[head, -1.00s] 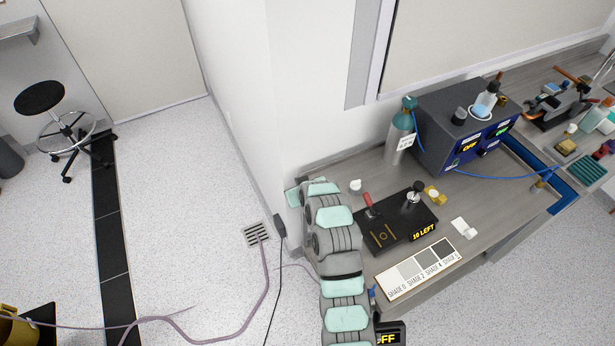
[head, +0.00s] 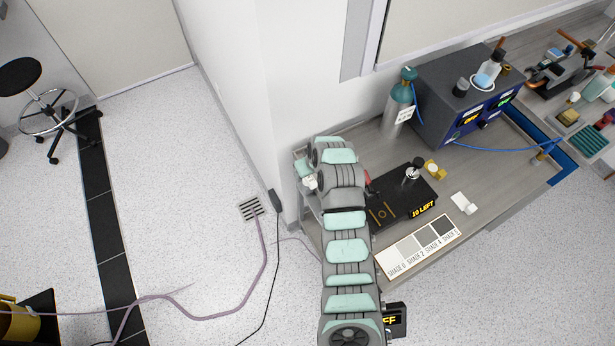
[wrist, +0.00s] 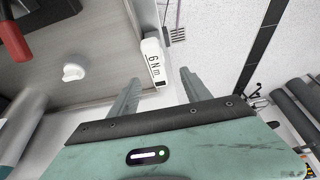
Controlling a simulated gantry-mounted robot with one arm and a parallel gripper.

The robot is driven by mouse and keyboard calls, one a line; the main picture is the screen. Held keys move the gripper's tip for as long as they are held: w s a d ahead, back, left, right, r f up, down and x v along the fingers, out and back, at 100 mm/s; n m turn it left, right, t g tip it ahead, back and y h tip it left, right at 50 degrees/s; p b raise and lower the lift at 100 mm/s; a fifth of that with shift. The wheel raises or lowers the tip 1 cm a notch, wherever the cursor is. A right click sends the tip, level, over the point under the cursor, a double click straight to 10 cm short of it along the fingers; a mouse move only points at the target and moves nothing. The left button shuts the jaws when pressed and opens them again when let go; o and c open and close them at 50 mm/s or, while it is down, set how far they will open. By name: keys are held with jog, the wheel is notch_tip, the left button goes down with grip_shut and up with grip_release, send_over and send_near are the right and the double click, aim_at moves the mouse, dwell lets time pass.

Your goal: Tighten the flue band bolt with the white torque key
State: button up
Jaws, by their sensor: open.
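The white torque key (wrist: 152,60), marked 6 Nm, shows in the wrist view at the edge of the grey bench. My gripper (wrist: 159,77) is open, with one finger on each side of the key's near end in the picture. I cannot tell whether the fingers reach its depth or touch it. In the head view my arm hides most of the gripper and the key cannot be made out clearly. I cannot identify the flue band bolt in either view.
The bench (head: 335,235) holds a black box (head: 400,205) reading 10 LEFT, a shade strip (head: 420,247), a gas cylinder (head: 399,108) and a blue-fronted unit (head: 465,115). A white knob (wrist: 75,67) and red handle (wrist: 14,40) sit near the key. Hoses cross the open floor.

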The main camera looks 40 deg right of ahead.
jog(key=f, duration=0.2)
jog(key=f+p, duration=0.1)
jog(key=shift+w+d+f, duration=0.2)
jog(key=shift+d+f, duration=0.05)
jog(key=shift+d, duration=0.05)
jog(key=shift+w+f, duration=0.4)
jog(key=shift+f, duration=0.25)
jog(key=shift+d, duration=0.1)
jog(key=shift+c, duration=0.4)
grip_shut()
